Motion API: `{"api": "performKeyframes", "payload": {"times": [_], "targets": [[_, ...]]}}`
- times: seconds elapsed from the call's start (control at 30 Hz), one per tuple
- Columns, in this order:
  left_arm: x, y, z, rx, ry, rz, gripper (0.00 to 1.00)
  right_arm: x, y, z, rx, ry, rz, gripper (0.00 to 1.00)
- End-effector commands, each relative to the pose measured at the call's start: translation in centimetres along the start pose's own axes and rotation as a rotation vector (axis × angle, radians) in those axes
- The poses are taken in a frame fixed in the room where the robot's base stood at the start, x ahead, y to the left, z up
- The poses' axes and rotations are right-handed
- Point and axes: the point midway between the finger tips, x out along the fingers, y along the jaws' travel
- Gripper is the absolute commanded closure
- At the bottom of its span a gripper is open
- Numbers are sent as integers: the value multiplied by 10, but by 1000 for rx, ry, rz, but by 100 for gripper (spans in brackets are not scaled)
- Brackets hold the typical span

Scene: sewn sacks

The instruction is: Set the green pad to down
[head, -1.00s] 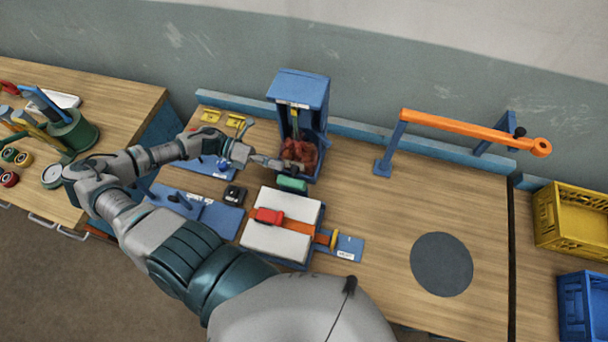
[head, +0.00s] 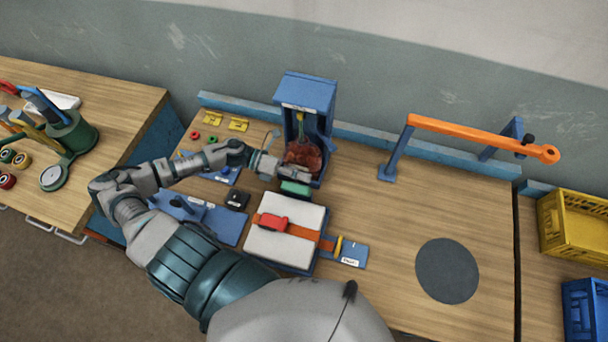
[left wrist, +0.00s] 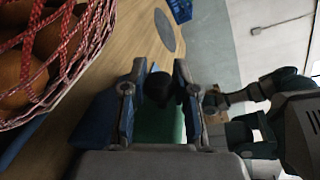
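The green pad (head: 296,188) sits at the front foot of a blue box-like stand (head: 306,92). A red net sack (head: 303,157) is inside the stand; the left wrist view shows its red mesh around orange round items (left wrist: 45,65). My left gripper (head: 308,174) is at the stand's front, just above and behind the pad and in front of the sack. In the left wrist view its two fingers (left wrist: 160,72) are apart, with the green pad (left wrist: 158,124) and a dark round part (left wrist: 158,88) seen between them. Contact with the pad cannot be told. My right gripper is not in view.
A white cushion with a red buckle (head: 272,222) on an orange strap lies in front of the stand. An orange bar (head: 470,132) on blue posts stands right. The table around the grey disc (head: 447,270) is clear.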

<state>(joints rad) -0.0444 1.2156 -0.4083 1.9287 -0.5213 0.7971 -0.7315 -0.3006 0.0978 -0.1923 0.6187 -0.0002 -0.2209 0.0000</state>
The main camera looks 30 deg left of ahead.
Motion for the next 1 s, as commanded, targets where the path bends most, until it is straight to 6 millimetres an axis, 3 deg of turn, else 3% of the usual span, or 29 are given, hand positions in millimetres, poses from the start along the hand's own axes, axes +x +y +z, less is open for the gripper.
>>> {"api": "performKeyframes", "payload": {"times": [0.23, 0.63, 1.0], "targets": [[3, 2, 1, 1, 1, 21, 100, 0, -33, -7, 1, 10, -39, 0], [5, 1, 0, 31, -1, 22, 100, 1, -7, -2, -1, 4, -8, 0], [6, 0, -1, 74, -4, 24, 100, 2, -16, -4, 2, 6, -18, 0]]}}
